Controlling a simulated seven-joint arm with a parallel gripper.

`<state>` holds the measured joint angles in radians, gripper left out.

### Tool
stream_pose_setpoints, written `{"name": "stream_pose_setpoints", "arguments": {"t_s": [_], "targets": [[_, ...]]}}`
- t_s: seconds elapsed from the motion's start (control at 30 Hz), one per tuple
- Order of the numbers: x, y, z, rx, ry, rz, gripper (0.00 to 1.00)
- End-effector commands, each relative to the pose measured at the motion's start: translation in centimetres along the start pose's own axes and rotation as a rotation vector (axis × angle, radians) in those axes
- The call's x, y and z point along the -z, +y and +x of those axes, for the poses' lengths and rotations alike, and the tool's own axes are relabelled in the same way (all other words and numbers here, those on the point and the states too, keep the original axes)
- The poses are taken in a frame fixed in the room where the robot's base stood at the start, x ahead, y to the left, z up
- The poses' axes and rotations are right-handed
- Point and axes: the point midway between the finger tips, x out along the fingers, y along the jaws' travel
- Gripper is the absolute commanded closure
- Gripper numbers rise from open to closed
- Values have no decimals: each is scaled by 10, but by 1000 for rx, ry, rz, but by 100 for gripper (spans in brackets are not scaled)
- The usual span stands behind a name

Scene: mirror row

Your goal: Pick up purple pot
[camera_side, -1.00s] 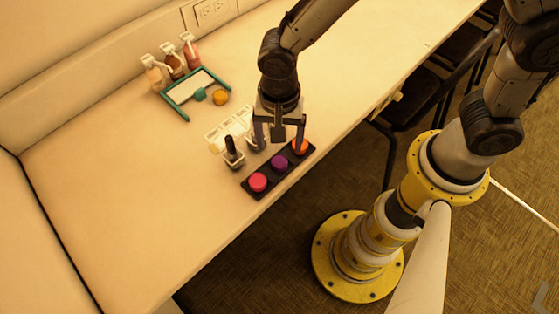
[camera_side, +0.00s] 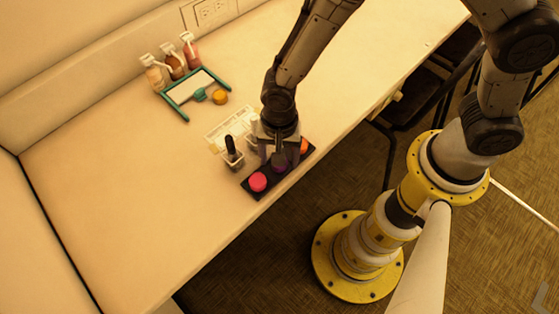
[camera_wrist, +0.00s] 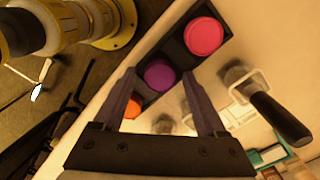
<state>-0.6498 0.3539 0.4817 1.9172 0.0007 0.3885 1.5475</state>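The purple pot (camera_wrist: 159,75) sits in the middle slot of a dark tray (camera_wrist: 173,50), between a pink pot (camera_wrist: 204,36) and an orange pot (camera_wrist: 133,108). My gripper (camera_wrist: 158,73) is open, with its fingertips on either side of the purple pot in the wrist view and gaps left between. In the side view my gripper (camera_side: 279,160) is low over the middle of the tray and hides most of the purple pot. I cannot tell whether the fingertips are down beside the pot or still above it.
A brush holder with a dark handle (camera_side: 230,146) stands just left of my gripper. A clear organizer (camera_side: 226,130) is behind it. A teal-framed mirror (camera_side: 183,113), a yellow pot (camera_side: 220,97) and several bottles (camera_side: 172,62) are farther back. The table's front edge is close to the tray.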

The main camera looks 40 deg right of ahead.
Motion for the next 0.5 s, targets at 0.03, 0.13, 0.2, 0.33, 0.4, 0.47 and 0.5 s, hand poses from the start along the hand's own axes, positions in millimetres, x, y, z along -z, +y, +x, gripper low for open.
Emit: {"name": "stream_pose_setpoints", "arguments": {"t_s": [0.03, 0.13, 0.2, 0.33, 0.4, 0.47, 0.5], "targets": [[0, 0, 0, 0, 0, 0, 37], [0, 0, 0, 0, 0, 0, 55], [0, 0, 0, 0, 0, 0, 68], [0, 0, 0, 0, 0, 0, 91], [0, 0, 0, 0, 0, 0, 100], [0, 0, 0, 1, 0, 0, 100], [0, 0, 0, 1, 0, 0, 100]]}}
